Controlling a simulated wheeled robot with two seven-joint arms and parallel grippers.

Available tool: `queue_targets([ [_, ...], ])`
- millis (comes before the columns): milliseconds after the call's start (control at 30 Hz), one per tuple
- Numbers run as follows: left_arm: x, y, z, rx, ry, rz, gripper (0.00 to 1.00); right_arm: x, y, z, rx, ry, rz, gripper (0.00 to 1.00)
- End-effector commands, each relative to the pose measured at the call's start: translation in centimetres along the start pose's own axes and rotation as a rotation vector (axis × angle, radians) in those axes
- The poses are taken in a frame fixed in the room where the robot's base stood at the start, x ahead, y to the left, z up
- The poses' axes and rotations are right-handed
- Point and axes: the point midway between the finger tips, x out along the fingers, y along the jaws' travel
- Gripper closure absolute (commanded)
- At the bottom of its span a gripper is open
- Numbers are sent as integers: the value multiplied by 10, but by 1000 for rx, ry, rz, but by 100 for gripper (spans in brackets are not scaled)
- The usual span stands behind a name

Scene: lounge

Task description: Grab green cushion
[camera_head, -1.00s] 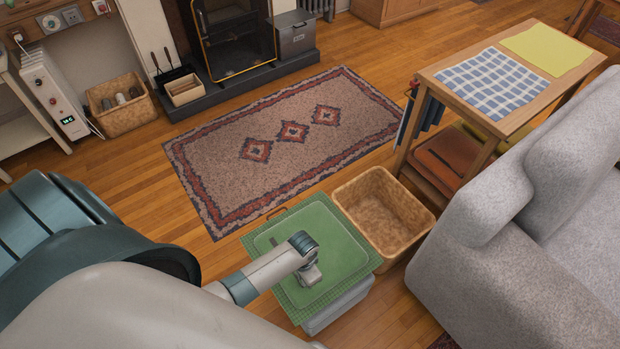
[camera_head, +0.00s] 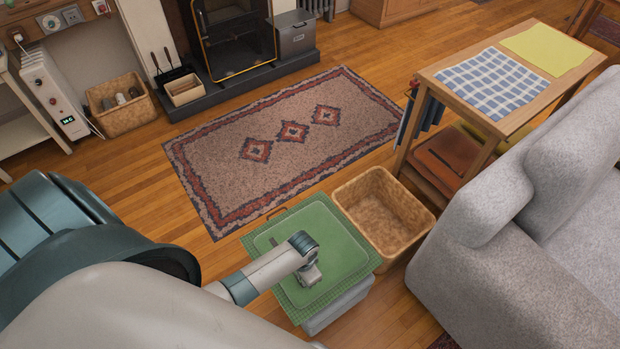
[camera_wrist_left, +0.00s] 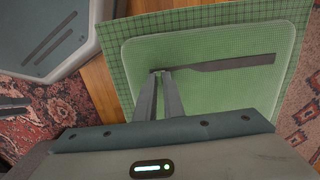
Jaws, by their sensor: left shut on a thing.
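The green cushion (camera_head: 337,250) lies flat on a green checked cloth (camera_head: 364,243) over a low grey stand. My left gripper (camera_head: 311,278) reaches down onto the middle of the cushion. The fold between the fingertips is too small to see clearly.
An empty wicker basket (camera_head: 398,203) stands just right of the cushion. A grey sofa (camera_head: 500,270) is at the right, below a wooden table (camera_head: 440,88). A patterned rug (camera_head: 240,180) covers the floor beyond. A second basket (camera_head: 140,116) stands at the left by the wall.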

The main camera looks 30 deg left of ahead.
Motion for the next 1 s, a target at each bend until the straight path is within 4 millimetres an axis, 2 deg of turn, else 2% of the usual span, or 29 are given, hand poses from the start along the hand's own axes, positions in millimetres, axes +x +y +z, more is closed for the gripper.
queue_targets([
  [667,-2,0,-1,0,2,-1,100,0,0,2,0,-4,0,69],
  [867,-13,-1,-1,0,3,-1,100,-2,0,4,0,-10,1,69],
  [1000,-29,0,-1,1,4,-1,100,-4,1,11,0,-28,1,69],
])
